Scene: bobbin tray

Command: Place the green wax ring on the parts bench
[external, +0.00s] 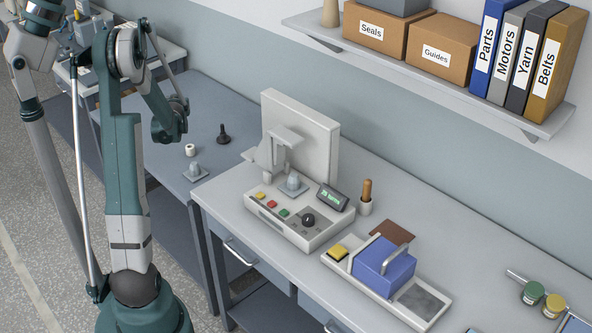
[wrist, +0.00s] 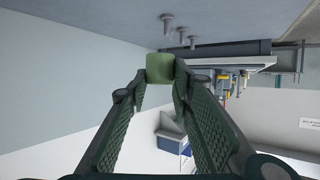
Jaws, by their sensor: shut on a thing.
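The green wax ring (wrist: 160,68) shows in the wrist view between the two fingertips of my gripper (wrist: 161,80). The gripper is shut on it, and the ring stands out past the fingertips. The fingers hide part of its lower sides. I cannot make out the ring or the fingertips in the external view. Grey posts (wrist: 182,35) show beyond the ring on a pale surface at the top of the wrist view, which looks upside down. The ring appears apart from them. I cannot tell which surface is the parts bench.
In the external view, the middle bench (external: 205,105) carries a white spool (external: 190,149), a dark spindle (external: 223,136) and a grey post (external: 195,170). The near bench (external: 232,202) bears a control box (external: 294,228) and a blue block (external: 384,268). A shelf (external: 405,75) overhangs it.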

